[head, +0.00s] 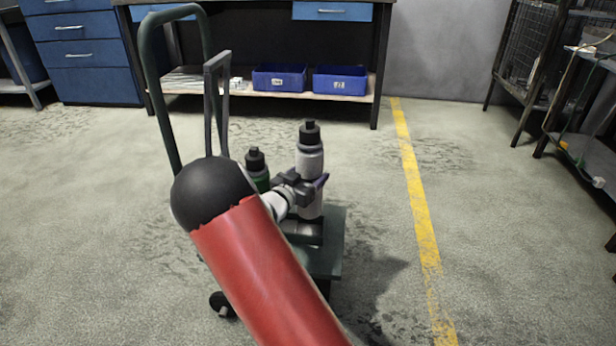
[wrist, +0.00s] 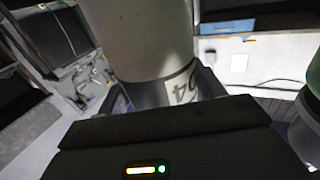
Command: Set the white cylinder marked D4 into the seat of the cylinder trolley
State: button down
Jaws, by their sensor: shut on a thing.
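The white cylinder (head: 310,160) with a black cap stands upright over the cylinder trolley (head: 328,258). My gripper (head: 305,188) is shut around its body. In the wrist view the white cylinder (wrist: 145,35) rises between the jaws, and a partly covered label on it ends in a 4. A dark, rounded piece (head: 305,232) on the trolley lies just below the cylinder's lower end. I cannot tell whether this is the seat, or whether the cylinder touches it. My red arm hides the left part of the trolley deck.
A green cylinder (head: 256,167) with a black cap stands to the left of the white one, partly behind my arm. The trolley's tall green handle (head: 152,90) rises at the left. A workbench with blue bins (head: 340,79) stands behind. The floor right of the trolley is clear.

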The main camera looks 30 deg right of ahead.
notch_tip(320, 180, down, 3)
jog(key=shift+f+b, duration=0.1)
jog(key=shift+b, duration=1.15)
